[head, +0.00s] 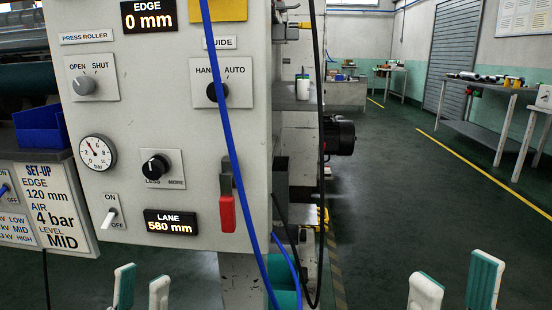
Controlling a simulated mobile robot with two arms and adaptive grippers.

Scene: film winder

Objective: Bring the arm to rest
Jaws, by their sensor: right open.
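My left gripper (142,286) is at the bottom edge of the head view, below the control panel (160,80). Its two pale fingers with teal pads stand apart with nothing between them. My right gripper (455,284) is at the bottom right, in front of the open floor. Its fingers are wide apart and empty. Both grippers are clear of the panel. Only the finger ends show; the rest of both arms is out of view.
The panel carries knobs, a pressure gauge (97,152), a white toggle switch (111,215) and a red-handled lever (227,205). A blue cable (228,140) hangs before it. A motor (338,137) juts out behind. The floor (400,200) at right is clear; a workbench (480,135) stands farther back.

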